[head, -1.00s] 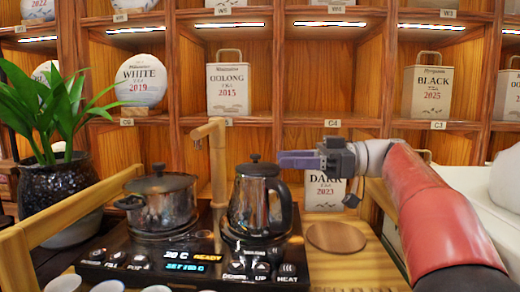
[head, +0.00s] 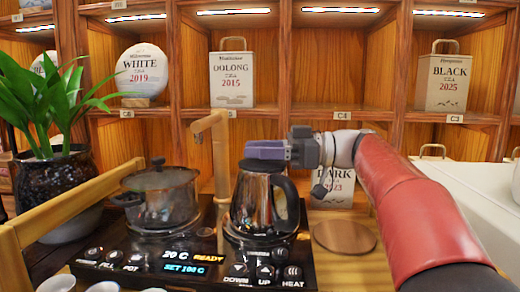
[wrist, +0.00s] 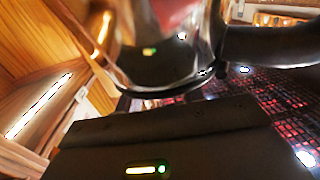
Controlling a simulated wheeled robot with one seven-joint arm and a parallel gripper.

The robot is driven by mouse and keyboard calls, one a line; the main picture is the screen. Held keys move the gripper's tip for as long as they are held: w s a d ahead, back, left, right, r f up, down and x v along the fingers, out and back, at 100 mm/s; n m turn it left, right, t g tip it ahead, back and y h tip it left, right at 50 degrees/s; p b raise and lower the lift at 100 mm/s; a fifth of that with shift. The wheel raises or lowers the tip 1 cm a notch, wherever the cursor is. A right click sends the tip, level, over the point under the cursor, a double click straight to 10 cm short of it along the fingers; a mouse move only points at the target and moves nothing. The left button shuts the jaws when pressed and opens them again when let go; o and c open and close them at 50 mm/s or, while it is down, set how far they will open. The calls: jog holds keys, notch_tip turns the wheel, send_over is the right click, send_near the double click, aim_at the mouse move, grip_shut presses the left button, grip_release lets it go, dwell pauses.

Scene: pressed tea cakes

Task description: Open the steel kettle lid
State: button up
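The steel kettle (head: 256,205) stands upright on the right side of the black heating panel, its black handle (head: 287,205) facing right. Its lid (head: 262,166) is on top, and its knob is hidden behind my gripper. My gripper (head: 266,150) is level with the lid top, its purple-grey fingers reaching left across it. I cannot tell whether the fingers touch the knob or how far apart they are. In the wrist view, shiny curved steel of the kettle (wrist: 160,60) fills the upper middle, with the dark handle (wrist: 268,43) at right.
A steel pot (head: 160,200) with a dark lid sits left on the heating panel (head: 150,262). A wooden spout (head: 220,150) rises between pot and kettle. A round wooden board (head: 345,237) lies bare to the right. Shelves with tea packages stand behind.

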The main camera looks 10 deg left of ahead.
grip_shut()
